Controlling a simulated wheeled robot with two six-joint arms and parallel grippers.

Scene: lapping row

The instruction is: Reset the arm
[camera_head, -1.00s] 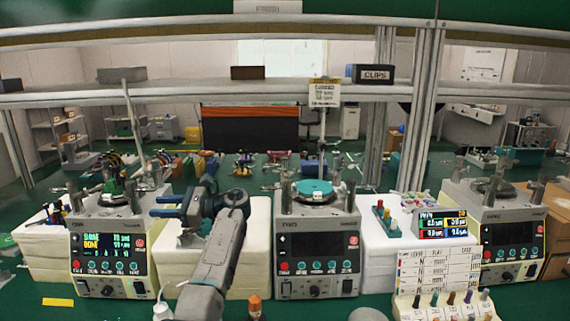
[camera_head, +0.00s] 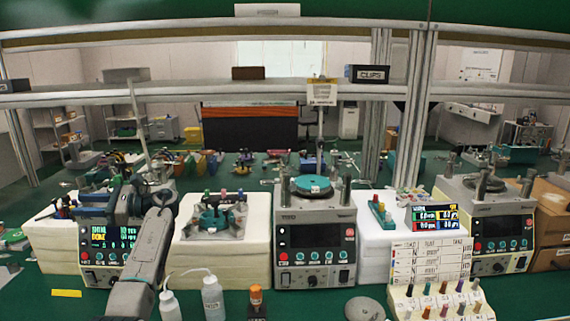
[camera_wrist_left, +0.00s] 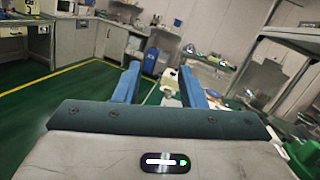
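My left arm comes in from the lower left in the head view. Its gripper (camera_head: 80,208), with blue fingers, points left in front of the left lapping machine (camera_head: 99,255) and hides part of it. In the left wrist view the two blue fingers (camera_wrist_left: 159,86) stand apart with nothing between them. Whether the gripper touches the machine cannot be told. My right gripper is not in view.
The middle machine (camera_head: 315,245) carries a teal disc; another machine (camera_head: 486,230) stands at right. A teal fixture (camera_head: 213,217) sits on a white block (camera_head: 222,257). Bottles (camera_head: 213,298) and a grey disc (camera_head: 364,309) stand in front. A shelf rail (camera_head: 230,98) crosses above.

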